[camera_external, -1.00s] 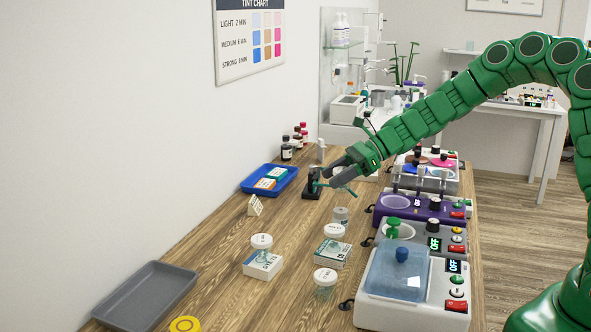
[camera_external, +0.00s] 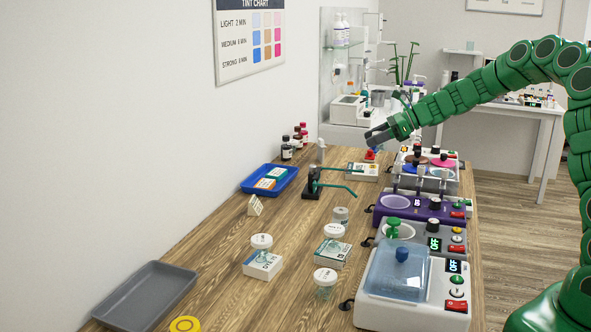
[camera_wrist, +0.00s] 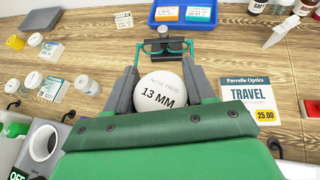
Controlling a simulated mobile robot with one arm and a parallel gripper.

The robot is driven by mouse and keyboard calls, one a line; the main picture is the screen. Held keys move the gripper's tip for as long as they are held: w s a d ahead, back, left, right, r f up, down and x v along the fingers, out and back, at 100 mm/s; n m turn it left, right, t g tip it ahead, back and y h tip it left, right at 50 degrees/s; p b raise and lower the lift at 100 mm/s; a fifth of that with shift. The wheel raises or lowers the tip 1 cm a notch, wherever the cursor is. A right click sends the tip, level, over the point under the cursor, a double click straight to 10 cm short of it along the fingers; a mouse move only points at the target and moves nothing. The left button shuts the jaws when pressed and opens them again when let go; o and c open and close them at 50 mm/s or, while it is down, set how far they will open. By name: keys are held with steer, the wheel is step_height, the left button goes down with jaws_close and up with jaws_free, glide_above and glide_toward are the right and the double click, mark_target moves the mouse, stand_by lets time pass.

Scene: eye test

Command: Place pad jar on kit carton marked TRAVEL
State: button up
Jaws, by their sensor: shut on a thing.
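In the wrist view my gripper (camera_wrist: 160,92) is shut on a pad jar (camera_wrist: 158,92) with a round pale lid reading NOSE PADS 13 MM. The kit carton marked TRAVEL (camera_wrist: 247,93), white with a yellow 25.00 price patch, lies flat to the right of the jar, apart from it. Its visible top is bare. In the external view my gripper (camera_external: 378,136) is raised near the far end of the table, above and slightly right of a flat carton (camera_external: 361,174). The held jar is not clear there.
A stand with green glasses (camera_external: 313,184) is left of my gripper, near the blue tray (camera_external: 247,187). A small red object (camera_external: 370,156) shows behind the far carton. Lidded jars (camera_external: 262,241) (camera_external: 334,231) stand on nearer cartons. Machines (camera_external: 425,205) line the right edge.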

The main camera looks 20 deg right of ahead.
steer(key=w+d+m, duration=0.1)
steer(key=w+d, duration=0.2)
steer(key=d, duration=0.4)
steer(key=w+f, duration=0.3)
steer(key=w, duration=0.5)
steer(key=shift+w+a+f+t+h, duration=0.3)
steer(key=shift+w+a+f+t, duration=0.05)
steer(key=shift+w+t, duration=0.05)
steer(key=w+f, duration=0.4)
steer(key=f, duration=0.1)
steer(key=shift+w+a+f, duration=0.1)
steer(key=shift+w+a, duration=0.05)
steer(key=shift+a, duration=0.05)
steer(key=shift+w+f, duration=0.2)
steer(key=shift+f, duration=1.7)
steer(key=shift+f, duration=0.1)
steer(key=o, duration=1)
